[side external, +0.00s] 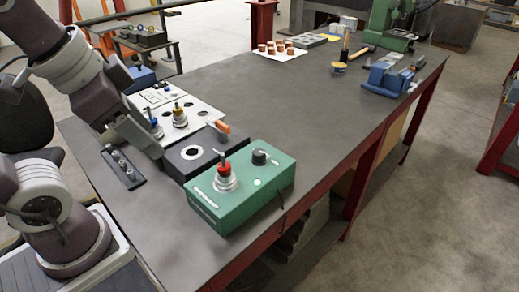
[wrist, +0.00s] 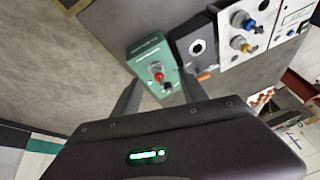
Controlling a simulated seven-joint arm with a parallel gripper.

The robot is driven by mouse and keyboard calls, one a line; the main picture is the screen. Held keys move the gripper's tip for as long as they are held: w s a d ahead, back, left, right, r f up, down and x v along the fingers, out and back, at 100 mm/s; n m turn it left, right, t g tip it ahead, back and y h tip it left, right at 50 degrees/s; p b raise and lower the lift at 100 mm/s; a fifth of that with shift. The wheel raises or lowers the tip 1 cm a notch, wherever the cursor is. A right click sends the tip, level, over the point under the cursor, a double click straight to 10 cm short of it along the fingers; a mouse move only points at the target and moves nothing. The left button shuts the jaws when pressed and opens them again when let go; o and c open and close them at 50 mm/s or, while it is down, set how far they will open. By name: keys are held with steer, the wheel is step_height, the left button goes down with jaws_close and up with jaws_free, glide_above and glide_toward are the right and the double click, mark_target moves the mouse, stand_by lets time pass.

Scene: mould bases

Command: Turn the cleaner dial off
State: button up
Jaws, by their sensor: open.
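A green box (side external: 240,195) stands at the near edge of the grey table. On its top are a black dial (side external: 259,157) at the right and a red-topped part on a silver round base (side external: 224,178) at the left. The green box also shows in the wrist view (wrist: 148,54), with the dial (wrist: 167,86) small below the red part. I cannot read the dial's setting. My gripper (wrist: 160,78) is open and empty in the wrist view, its fingers framing the box from a distance. In the side view my arm hangs left of the box, and its fingertips are not clear.
A black block with a round hole (side external: 192,152) and an orange-handled part (side external: 218,127) sit behind the box. A white panel (side external: 200,112) bears yellow and blue parts on silver bases. A dark strip (side external: 122,170) lies at left. The middle of the table is clear.

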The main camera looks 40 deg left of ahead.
steer(key=w+m+g+y, duration=0.2)
steer(key=w+m, duration=0.7)
steer(key=w, duration=0.1)
steer(key=m+y, duration=0.1)
steer(key=m, duration=1.1)
glide_toward(259, 151)
steer(key=f, duration=0.1)
steer(key=shift+g, duration=0.4)
steer(key=x, duration=0.6)
steer(key=shift+w+a+f, duration=0.15)
steer(key=shift+w+f, duration=0.15)
steer(key=shift+w, duration=0.15)
steer(key=shift+a+f, duration=0.15)
steer(key=shift+f, duration=0.2)
steer(key=shift+c, duration=0.2)
jaws_close()
